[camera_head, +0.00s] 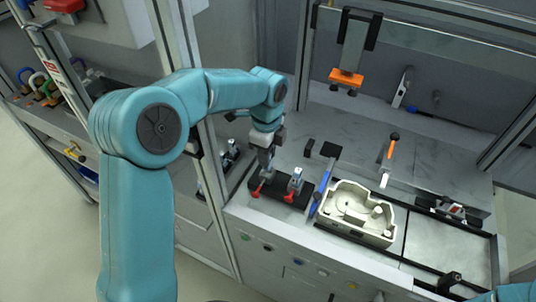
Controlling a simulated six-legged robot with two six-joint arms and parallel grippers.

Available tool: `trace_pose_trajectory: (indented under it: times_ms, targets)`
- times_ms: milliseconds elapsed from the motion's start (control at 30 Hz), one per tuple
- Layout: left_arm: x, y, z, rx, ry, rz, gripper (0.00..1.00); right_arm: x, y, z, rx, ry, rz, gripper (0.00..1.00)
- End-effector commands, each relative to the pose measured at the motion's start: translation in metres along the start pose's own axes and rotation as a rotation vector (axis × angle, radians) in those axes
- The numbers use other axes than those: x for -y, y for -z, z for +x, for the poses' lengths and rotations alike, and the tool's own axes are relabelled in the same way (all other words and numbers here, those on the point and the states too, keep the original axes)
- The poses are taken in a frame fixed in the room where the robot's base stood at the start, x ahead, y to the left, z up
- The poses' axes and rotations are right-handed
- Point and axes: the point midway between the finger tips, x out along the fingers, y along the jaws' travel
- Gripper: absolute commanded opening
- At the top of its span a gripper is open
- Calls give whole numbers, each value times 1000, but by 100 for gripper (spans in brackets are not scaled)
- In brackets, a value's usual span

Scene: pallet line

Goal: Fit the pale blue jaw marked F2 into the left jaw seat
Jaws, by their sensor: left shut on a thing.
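My left gripper (264,172) points down over the left end of a black fixture (276,197) on the bench. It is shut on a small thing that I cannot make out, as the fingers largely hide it. Red parts show at the fixture's left end (257,190) and right end (289,197). A small pale grey or bluish piece (297,174) stands upright at the fixture's right end. No F2 mark is readable, and the left seat is too hidden to judge. Only a teal piece of my right arm shows at the lower right corner; its gripper is out of view.
A blue-handled hammer (326,179) and a cream casting (358,213) lie right of the fixture. An orange-handled tool (390,158) lies farther back. An orange-ended device (346,77) hangs above. An upright post stands close left of the gripper. Bare bench lies behind the casting.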

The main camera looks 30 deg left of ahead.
Motion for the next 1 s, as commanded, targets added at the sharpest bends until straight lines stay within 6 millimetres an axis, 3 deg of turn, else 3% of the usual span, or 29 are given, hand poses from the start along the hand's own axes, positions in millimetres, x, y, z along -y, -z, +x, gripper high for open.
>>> trace_pose_trajectory:
  times_ms: [700,1000]
  targets:
    - [3,1,31,2,0,2,0,-8,1,22,0,0,0,43]
    - [3,1,33,2,0,2,0,-8,1,23,0,0,0,43]
